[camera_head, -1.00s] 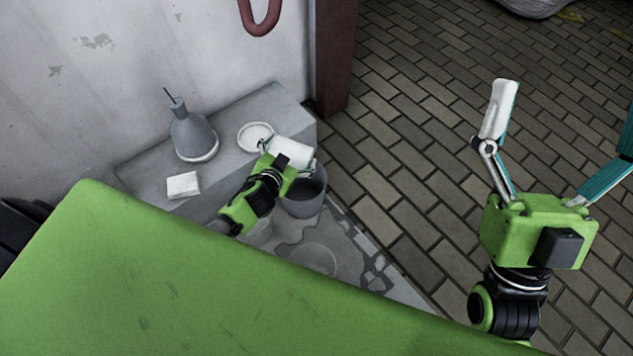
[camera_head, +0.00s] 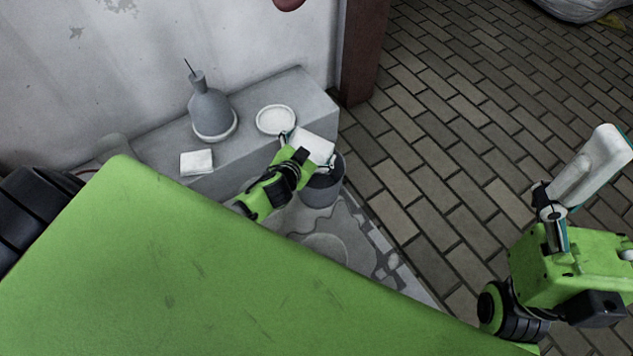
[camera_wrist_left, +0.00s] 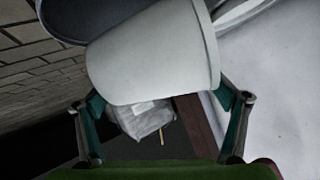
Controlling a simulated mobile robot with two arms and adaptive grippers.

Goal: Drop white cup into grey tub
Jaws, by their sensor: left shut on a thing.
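The white cup (camera_head: 316,146) is held by my left gripper (camera_head: 303,152), tilted on its side in the head view. It also shows large in the left wrist view (camera_wrist_left: 155,58), between the two fingers of my left gripper (camera_wrist_left: 160,105). The grey tub (camera_head: 325,190) stands on the floor just below the cup; the cup and gripper hide part of its opening. In the wrist view a dark grey rim (camera_wrist_left: 62,22), likely the tub's, shows behind the cup.
A grey ledge (camera_head: 245,150) along the wall carries a grey bottle-shaped vessel (camera_head: 210,108), a round white dish (camera_head: 276,120) and a small white block (camera_head: 196,162). A dark red post (camera_head: 362,60) stands behind. A green surface (camera_head: 170,260) fills the foreground.

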